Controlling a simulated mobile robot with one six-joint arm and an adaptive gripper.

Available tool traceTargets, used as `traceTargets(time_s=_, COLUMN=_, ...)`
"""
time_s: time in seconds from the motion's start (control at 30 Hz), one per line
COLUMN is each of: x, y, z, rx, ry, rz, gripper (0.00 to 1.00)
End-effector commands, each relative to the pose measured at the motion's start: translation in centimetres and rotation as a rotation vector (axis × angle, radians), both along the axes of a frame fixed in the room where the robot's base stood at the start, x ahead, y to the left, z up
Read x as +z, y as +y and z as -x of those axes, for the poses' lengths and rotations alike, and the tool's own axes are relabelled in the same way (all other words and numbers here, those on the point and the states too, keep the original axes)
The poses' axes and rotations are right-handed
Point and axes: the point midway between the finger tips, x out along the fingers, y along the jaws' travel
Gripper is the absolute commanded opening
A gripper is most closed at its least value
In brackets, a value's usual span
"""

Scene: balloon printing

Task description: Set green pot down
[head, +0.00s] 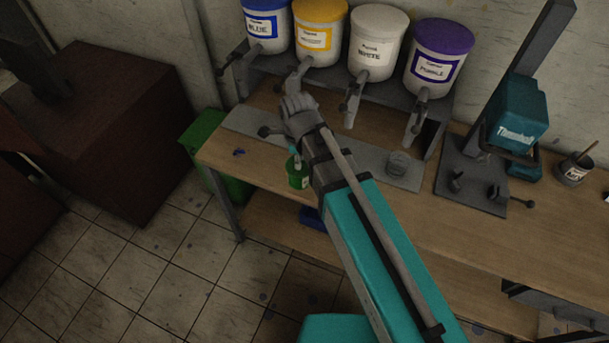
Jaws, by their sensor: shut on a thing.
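The green pot (297,176) is a small green container with a pale label, just left of my arm at the left part of the workbench (450,229). My gripper (295,155) is shut on the green pot, its fingers small and partly hidden by my wrist. The pot looks upright. I cannot tell whether its base touches the bench or hangs above it.
Blue (267,26), yellow (320,34), white (377,44) and purple (438,60) paint tubs with taps stand on a rack behind. A clear jar (398,164) sits on a grey strip (247,122). A teal press (518,112) stands right. A green bin (204,130) is left.

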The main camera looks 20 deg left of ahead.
Motion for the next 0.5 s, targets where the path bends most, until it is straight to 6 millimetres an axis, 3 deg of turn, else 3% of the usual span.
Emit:
traceTargets(time_s=0.27, x=-0.5, y=0.6, z=-0.9, rx=-0.001, ry=0.000, rz=0.000, gripper=0.00)
traceTargets(time_s=0.5, x=-2.3, y=2.7, z=-3.8, rx=-0.001, ry=0.000, rz=0.000, gripper=0.00)
